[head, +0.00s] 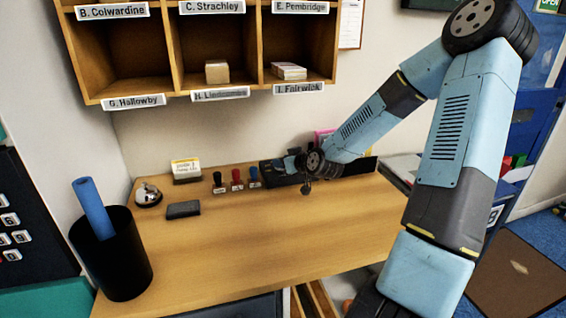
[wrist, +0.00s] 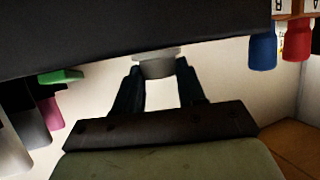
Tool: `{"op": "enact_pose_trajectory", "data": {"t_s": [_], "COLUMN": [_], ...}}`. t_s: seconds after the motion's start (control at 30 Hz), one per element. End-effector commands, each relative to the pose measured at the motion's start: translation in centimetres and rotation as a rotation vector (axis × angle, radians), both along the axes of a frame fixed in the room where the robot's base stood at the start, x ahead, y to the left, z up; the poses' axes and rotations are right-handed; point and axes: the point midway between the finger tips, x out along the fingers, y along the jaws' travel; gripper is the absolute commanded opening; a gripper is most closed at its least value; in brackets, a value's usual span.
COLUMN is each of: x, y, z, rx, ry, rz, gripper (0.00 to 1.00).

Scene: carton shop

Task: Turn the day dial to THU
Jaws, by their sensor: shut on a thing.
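A pale grey knob (wrist: 160,64) sits at the edge of a dark body (wrist: 90,35) in the wrist view; it looks like the day dial. My gripper (wrist: 158,70) has its two dark fingers on either side of the knob and is shut on it. In the head view my gripper (head: 294,164) is at a low black unit (head: 275,174) at the back of the desk. The arm and wrist hide part of the unit there. No day lettering or pointer can be read in either view.
Black (head: 217,183), red (head: 237,180) and blue (head: 254,178) stamps stand left of the unit. A small card calendar (head: 186,170), a bell (head: 148,195) and a dark pad (head: 183,209) are farther left. A black bin (head: 112,260) stands front left. The desk's middle (head: 270,235) is clear.

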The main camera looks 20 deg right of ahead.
Motion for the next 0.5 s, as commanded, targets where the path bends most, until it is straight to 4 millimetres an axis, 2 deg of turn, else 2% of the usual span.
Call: {"op": "enact_pose_trajectory", "data": {"t_s": [0.03, 0.5], "x": [-0.51, -0.55], "y": [0.07, 0.38], "z": [-0.61, -0.62], "rx": [-0.004, -0.003], "ry": [0.018, 0.018], "rz": [-0.02, -0.246], "gripper": [0.09, 0.09]}}
